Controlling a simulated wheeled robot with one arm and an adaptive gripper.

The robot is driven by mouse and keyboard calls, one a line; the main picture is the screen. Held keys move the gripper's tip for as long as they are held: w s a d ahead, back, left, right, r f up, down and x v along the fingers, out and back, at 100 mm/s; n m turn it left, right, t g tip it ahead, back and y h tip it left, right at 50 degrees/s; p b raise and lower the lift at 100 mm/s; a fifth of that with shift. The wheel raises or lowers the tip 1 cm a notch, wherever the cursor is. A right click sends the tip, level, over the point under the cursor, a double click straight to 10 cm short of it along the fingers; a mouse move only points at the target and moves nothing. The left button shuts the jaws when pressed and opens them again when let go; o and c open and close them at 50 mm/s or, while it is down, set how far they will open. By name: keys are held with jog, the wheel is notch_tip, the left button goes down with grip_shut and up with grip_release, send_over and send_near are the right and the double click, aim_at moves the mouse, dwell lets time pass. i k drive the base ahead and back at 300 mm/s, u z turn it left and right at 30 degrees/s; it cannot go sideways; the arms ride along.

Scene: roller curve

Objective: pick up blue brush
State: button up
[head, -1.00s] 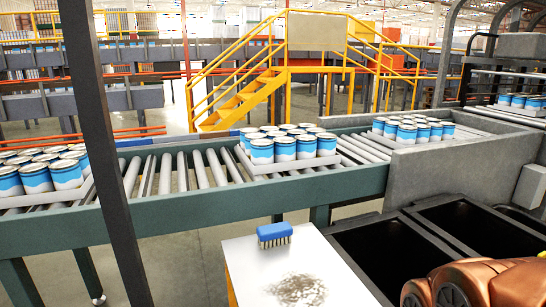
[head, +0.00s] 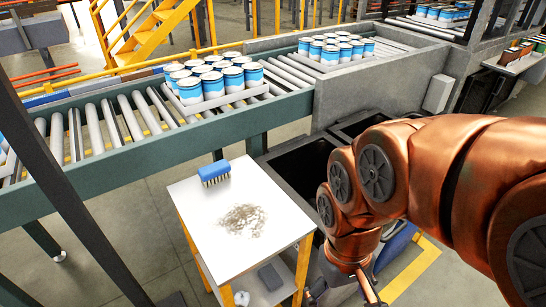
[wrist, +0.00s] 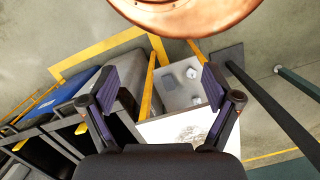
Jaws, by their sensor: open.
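The blue brush (head: 214,171) sits bristles down near the back left edge of a white-topped stand (head: 195,205) in the head view. A dark speckled patch (head: 243,219) lies on the stand top in front of it. My gripper (wrist: 155,85) is open and empty in the wrist view, its two dark fingers spread wide. The stand's white top (wrist: 155,130) with part of the speckled patch shows between and below the fingers there. The brush is not visible in the wrist view. In the head view my arm is at the right, beside the stand, apart from the brush.
A roller conveyor (head: 150,140) with trays of blue and white cans (head: 212,80) runs behind the stand. Dark open bins (head: 300,165) stand right of the brush. A dark post (head: 55,170) crosses the left. The stand's lower shelf holds small grey items (head: 270,276).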

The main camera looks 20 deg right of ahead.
aim_at(217, 171)
jog(key=z, duration=0.65)
jog(key=k, duration=0.85)
jog(key=u, duration=0.65)
